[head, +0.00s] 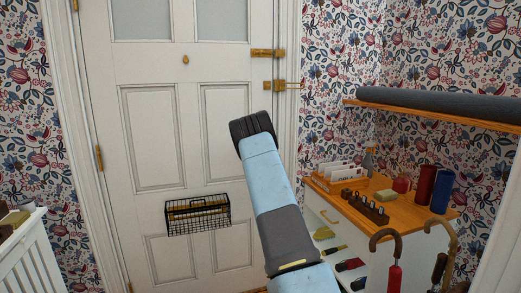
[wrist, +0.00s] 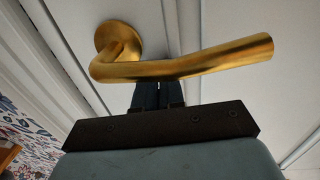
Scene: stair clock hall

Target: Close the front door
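The white front door (head: 165,70) fills the left and middle of the head view, with brass hinges on its left side. It looks flush or nearly flush with its frame; I cannot tell if it is latched. Brass lock fittings (head: 268,53) sit at its right edge. A brass lever handle (wrist: 185,65) crosses the wrist view, its round rose at the upper left. My gripper (wrist: 159,88) is just below the lever, fingers together with nothing seen between them. The lever hides the fingertips, and contact is unclear. In the head view my arm hides the gripper.
A white cabinet with a wooden top (head: 400,208) stands right of the door, holding letters and small items. Umbrellas (head: 393,275) stand in front of it. A shelf (head: 430,115) with a dark roll is above. A wire letter basket (head: 198,215) hangs on the door. A white railing (head: 30,260) is lower left.

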